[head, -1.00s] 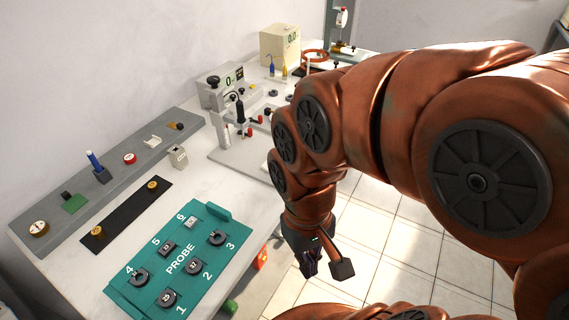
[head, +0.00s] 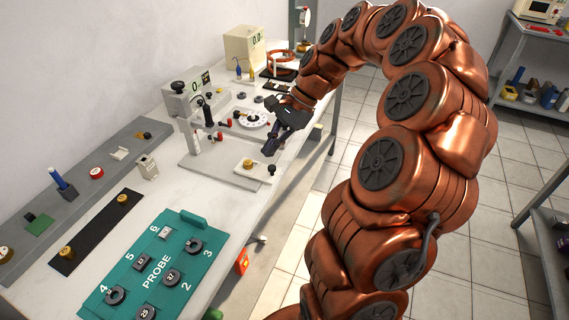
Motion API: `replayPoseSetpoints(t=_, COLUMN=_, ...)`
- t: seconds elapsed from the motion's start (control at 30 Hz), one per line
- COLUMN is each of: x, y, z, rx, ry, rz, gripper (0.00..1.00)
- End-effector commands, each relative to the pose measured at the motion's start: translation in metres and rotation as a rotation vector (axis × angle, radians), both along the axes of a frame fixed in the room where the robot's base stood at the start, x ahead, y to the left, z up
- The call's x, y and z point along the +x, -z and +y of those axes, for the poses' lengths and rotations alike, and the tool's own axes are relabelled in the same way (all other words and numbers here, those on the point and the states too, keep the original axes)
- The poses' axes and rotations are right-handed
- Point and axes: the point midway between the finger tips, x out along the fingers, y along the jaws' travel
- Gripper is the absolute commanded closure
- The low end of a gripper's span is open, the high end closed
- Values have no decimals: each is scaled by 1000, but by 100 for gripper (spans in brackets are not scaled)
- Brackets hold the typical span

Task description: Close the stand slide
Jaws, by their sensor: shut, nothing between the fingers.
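The stand (head: 202,160) is a pale metal fixture on the bench, with a flat base and upright posts. My gripper (head: 268,152) is shut and empty. It points down and left, just above and behind the black knob; I cannot tell whether it touches anything. It hides part of the base's right side.
A teal PROBE board (head: 200,259) with several dark round parts lies at the front. A grey rail (head: 110,175) and a black strip (head: 97,230) lie at the left. A display box (head: 186,97) and a beige meter (head: 244,45) stand behind.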

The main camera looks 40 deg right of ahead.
Motion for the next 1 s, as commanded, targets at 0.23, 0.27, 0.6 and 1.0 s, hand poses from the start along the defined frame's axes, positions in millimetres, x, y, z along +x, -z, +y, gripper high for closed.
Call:
replayPoseSetpoints(t=0.23, x=11, y=37, z=-107, rx=142, ry=411, rz=114, gripper=100)
replayPoseSetpoints(t=0.27, x=10, y=41, z=-118, rx=155, ry=452, rz=125, gripper=100)
replayPoseSetpoints(t=0.6, x=0, y=65, z=-169, rx=223, ry=654, rz=188, gripper=100)
replayPoseSetpoints(t=1.0, x=19, y=101, z=-138, rx=224, ry=650, rz=191, gripper=100)
